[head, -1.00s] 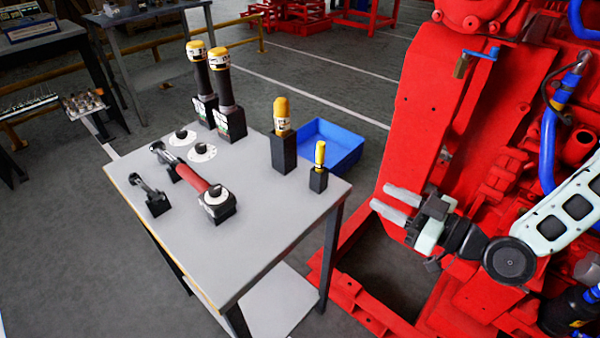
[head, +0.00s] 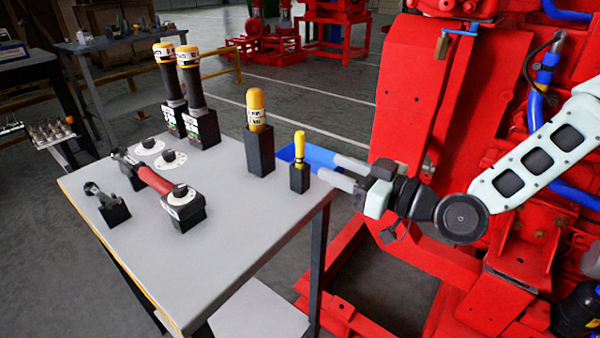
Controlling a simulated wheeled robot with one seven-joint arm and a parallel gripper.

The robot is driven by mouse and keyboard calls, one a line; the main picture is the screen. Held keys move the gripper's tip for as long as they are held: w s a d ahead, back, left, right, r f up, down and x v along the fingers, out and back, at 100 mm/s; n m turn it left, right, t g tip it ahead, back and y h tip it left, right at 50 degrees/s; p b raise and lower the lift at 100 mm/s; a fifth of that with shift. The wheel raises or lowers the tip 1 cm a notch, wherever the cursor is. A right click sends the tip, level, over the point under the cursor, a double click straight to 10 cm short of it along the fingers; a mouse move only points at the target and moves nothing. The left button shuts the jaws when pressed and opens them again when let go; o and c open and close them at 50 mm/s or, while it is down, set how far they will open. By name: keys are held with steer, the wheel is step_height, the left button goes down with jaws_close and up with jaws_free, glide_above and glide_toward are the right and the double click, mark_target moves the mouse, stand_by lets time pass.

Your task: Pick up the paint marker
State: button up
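A slim yellow stick, seemingly the paint marker (head: 300,146), stands upright in a small black holder (head: 300,178) near the right corner of the grey table (head: 250,220). A thicker yellow cylinder with a white label (head: 257,108) stands in a taller black holder to its left; I cannot read its label. My gripper (head: 327,166) is open and empty. Its two pale fingers point left toward the slim marker, just right of it in the picture. I cannot tell the exact gap in depth.
Two tall black tools with yellow tops (head: 187,85) stand at the table's back. A red-and-black wrench-like tool (head: 157,181) lies left of centre. A red engine frame (head: 415,90) rises at the right.

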mark_target(300, 157)
steer(key=x, duration=0.4)
steer(key=shift+w, duration=0.1)
steer(key=shift+f+x, duration=0.15)
steer(key=shift+x, duration=1.15)
steer(key=shift+f+x, duration=0.2)
steer(key=shift+x, duration=1.05)
jaws_close()
